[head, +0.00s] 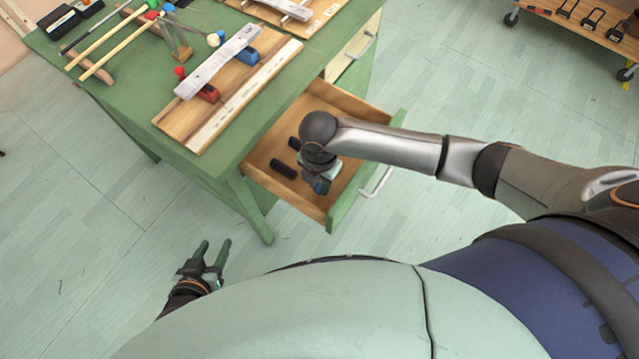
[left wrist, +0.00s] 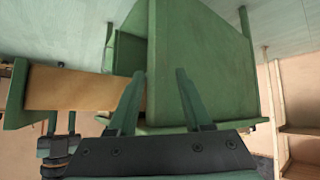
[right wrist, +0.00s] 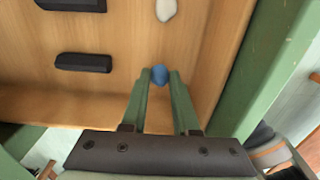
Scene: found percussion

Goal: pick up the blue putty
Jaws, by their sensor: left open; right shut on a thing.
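The blue putty (right wrist: 160,74) is a small rounded lump between the fingertips of my right gripper (right wrist: 160,80) in the right wrist view. That gripper is shut on it, inside the open wooden drawer (right wrist: 115,30). In the head view, my right arm reaches into the drawer (head: 265,158) from the right and hides most of the gripper and the putty. My left gripper (head: 214,258) is open and empty, low in front of the green bench. In the left wrist view its two fingers (left wrist: 160,78) are apart with nothing between them.
Two black blocks (right wrist: 83,62) and a whitish lump (right wrist: 165,9) lie in the drawer. The green drawer front (head: 345,195) stands close to my right arm. The green bench top (head: 125,95) carries mallets and metal bars on wooden boards. Floor at left is clear.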

